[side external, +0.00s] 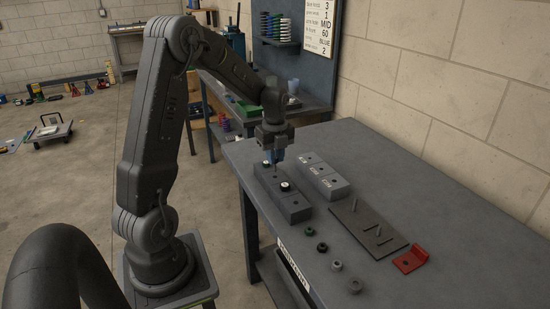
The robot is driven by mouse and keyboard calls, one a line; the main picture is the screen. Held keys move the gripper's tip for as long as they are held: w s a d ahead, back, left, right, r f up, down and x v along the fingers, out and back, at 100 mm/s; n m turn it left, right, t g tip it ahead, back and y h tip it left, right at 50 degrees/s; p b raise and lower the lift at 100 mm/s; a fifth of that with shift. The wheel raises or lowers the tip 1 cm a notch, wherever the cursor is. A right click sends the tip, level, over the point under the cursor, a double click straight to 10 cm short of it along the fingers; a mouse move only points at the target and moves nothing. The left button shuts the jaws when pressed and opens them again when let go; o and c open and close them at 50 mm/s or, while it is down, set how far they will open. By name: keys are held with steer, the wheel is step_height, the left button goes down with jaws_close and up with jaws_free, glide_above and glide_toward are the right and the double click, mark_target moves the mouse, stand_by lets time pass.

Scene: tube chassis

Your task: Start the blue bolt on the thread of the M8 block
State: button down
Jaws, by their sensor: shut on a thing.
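My gripper (277,158) points down over the dark grey rack block (292,206) near the table's left edge. It is shut on the blue bolt (277,156), seen as a small blue piece between the jaws. A thin shank seems to reach down toward the rack; I cannot tell whether its tip is in a hole or above it.
A dark plate (352,225) with upright pegs and a red bracket (411,260) lie to the right. Several small nuts or collars (336,265) line the front left of the table (460,225). The table's right side is clear. A wall (470,85) rises behind.

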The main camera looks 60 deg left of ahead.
steer(key=shift+w, duration=0.1)
steer(key=w+a, duration=0.2)
steer(key=w, duration=0.5)
steer(key=w+a, duration=0.2)
steer(key=w, duration=0.5)
steer(key=shift+w+a+f, duration=0.15)
steer(key=shift+w+a, duration=0.1)
steer(key=shift+w, duration=0.15)
steer(key=shift+f, duration=0.15)
stand_by(0.4)
steer(key=shift+f, duration=0.75)
steer(key=shift+f, duration=0.7)
steer(key=shift+f, duration=0.6)
steer(key=c, duration=1)
jaws_free()
